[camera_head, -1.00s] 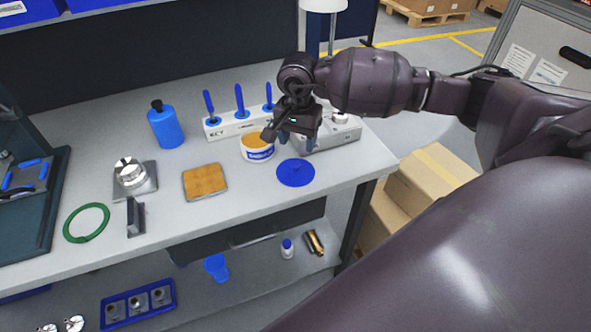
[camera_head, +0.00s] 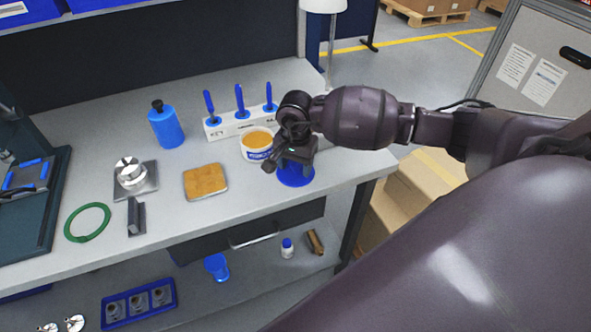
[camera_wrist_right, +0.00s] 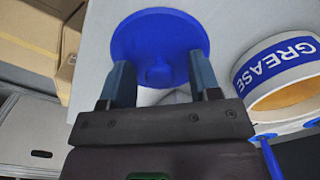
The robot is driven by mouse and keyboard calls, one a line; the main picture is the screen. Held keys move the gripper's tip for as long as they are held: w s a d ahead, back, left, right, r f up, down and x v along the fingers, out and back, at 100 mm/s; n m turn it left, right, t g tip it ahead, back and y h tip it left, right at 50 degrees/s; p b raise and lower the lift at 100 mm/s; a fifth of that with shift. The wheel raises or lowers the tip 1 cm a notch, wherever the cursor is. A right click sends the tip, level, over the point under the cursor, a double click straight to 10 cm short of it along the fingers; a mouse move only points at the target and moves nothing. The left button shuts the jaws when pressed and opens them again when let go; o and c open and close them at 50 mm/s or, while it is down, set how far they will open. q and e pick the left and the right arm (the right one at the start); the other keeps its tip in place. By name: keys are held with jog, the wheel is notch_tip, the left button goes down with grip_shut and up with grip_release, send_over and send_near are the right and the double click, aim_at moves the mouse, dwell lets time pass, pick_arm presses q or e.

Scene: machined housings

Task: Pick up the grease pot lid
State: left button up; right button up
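The grease pot lid is a flat blue disc (camera_head: 296,179) with a small knob, lying on the bench near its right end. In the right wrist view the lid (camera_wrist_right: 135,40) is seen from above, its knob between the fingertips. My right gripper (camera_head: 292,166) is over the lid, partly hiding it; in the wrist view the gripper (camera_wrist_right: 160,75) has its fingers apart on either side of the knob, with gaps visible. The grease pot (camera_head: 257,145), white with a blue label and open on tan grease, stands just behind and left of the lid. My left gripper is not in view.
A rack with blue-handled tools (camera_head: 240,122) stands behind the pot. A blue bottle (camera_head: 166,127), a tan pad in a tray (camera_head: 205,181), a metal part on a plate (camera_head: 133,178) and a green ring (camera_head: 87,222) lie leftward. The bench's right edge is close to the lid.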

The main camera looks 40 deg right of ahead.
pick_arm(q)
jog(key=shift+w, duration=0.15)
pick_arm(e)
jog(key=c, duration=0.9)
jog(key=shift+r, duration=0.1)
